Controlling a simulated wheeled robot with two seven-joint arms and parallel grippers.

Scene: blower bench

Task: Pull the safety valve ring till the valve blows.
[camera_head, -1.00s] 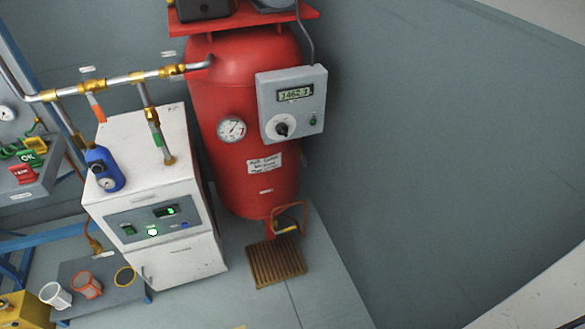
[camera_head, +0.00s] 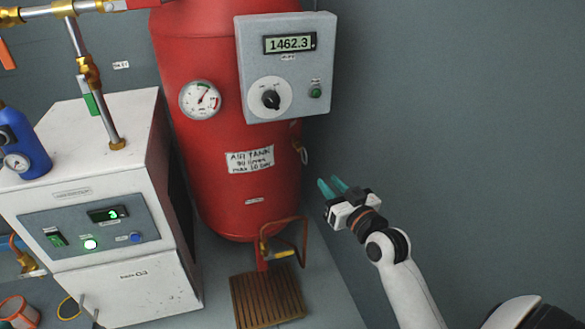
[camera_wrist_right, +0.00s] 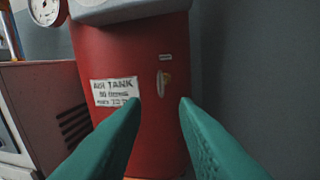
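The red air tank (camera_head: 270,195) stands upright with a white handwritten label on its front. On its right side sits the small safety valve with a pale ring (camera_head: 303,155). In the right wrist view the valve and ring (camera_wrist_right: 163,84) show small, between the fingertips and beyond them. My right gripper (camera_head: 332,187) is open and empty, right of and below the ring and apart from it. It also shows in the right wrist view (camera_wrist_right: 160,103) with two teal fingers spread. My left gripper is not in view.
A grey control box (camera_head: 288,65) reading 1462.3 is mounted on the tank above the ring. A round gauge (camera_head: 200,99) is at left. A white dryer cabinet (camera_head: 100,215) stands left, a wooden grate (camera_head: 268,297) below. Right of the tank is bare wall.

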